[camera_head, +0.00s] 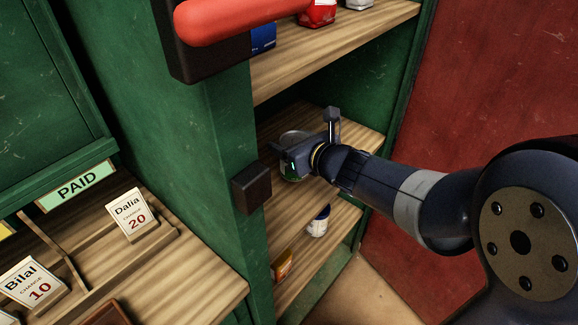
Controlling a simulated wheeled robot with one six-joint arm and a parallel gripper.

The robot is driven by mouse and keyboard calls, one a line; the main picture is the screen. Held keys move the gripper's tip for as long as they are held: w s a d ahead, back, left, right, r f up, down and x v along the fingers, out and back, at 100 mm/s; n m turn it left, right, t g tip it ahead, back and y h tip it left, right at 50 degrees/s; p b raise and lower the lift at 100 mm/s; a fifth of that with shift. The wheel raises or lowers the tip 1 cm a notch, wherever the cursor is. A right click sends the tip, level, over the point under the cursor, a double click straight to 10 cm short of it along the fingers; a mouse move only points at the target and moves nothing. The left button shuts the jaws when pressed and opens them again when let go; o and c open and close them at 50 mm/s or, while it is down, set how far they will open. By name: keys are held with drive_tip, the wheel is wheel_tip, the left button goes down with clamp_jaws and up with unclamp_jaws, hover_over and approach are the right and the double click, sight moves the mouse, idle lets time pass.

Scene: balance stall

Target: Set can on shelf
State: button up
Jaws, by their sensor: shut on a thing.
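My gripper (300,157) reaches into the green shelf unit, at the level of its middle shelf (352,128). My arm comes in from the right and covers part of the shelf's front edge.
The upper shelf (325,48) holds a red item (317,13), a blue item (263,37) and a whitish one. The lower shelf holds a white-and-blue tin (318,224) and an orange packet (282,265). A dark block (252,187) juts from the green post.

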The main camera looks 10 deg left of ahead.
drive_tip(key=shift+f+b, duration=1.1)
drive_tip(key=shift+f, duration=1.7)
drive_tip(key=shift+f, duration=0.2)
drive_tip(key=o, duration=1.2)
drive_tip(key=shift+r, duration=0.15)
drive_tip(key=shift+s+d+r, duration=0.15)
drive_tip(key=shift+r, duration=0.05)
drive_tip(key=p+v, duration=0.2)
drive_tip(key=v, duration=0.9)
drive_tip(key=shift+s+d+p, duration=0.2)
drive_tip(key=shift+p, duration=0.15)
